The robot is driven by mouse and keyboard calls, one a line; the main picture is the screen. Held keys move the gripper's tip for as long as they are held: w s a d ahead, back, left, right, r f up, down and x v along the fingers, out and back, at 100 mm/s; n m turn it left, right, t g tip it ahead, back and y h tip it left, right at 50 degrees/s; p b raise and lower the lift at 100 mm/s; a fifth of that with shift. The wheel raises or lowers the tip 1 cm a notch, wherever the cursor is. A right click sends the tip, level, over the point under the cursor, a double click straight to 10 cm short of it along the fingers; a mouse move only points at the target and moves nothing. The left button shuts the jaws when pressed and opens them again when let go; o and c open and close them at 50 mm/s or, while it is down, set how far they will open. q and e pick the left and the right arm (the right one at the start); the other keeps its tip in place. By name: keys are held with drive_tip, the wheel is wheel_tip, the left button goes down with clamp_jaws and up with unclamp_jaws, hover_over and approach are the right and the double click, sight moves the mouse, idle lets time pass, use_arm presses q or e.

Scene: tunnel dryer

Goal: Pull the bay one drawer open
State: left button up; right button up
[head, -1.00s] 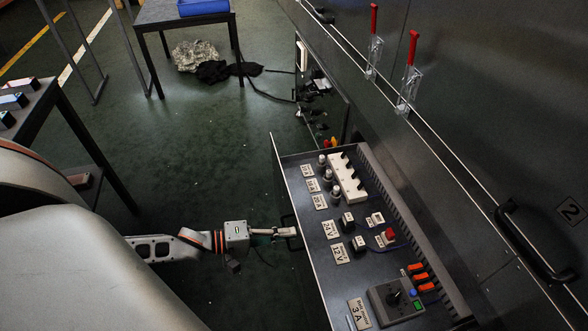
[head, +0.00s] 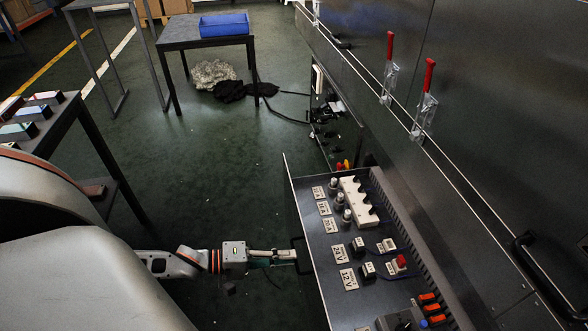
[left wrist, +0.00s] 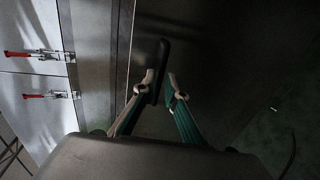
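The bay one drawer (head: 330,300) stands well out from the dark cabinet, its inside full of switches, sockets and labels. Its dark pull handle (head: 295,258) is on the front panel's outer side, mostly hidden by the fingers. My left gripper (head: 292,255) comes in from the left and is at this handle. In the left wrist view the handle (left wrist: 163,55) is a dark bar between the two fingertips of my left gripper (left wrist: 162,85), which are closed in around it. Exact finger contact is hard to see in the dark. My right gripper is not in view.
The cabinet wall (head: 480,130) with red-handled clamps (head: 430,78) and a black door handle (head: 545,275) runs along the right. A dark table (head: 95,140) stands at left, another with a blue bin (head: 228,25) at the back. Cables lie by the cabinet; the middle floor is clear.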

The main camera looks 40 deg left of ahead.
use_arm(q)
drive_tip(key=v, duration=0.9)
drive_tip(key=shift+a+r, duration=0.1)
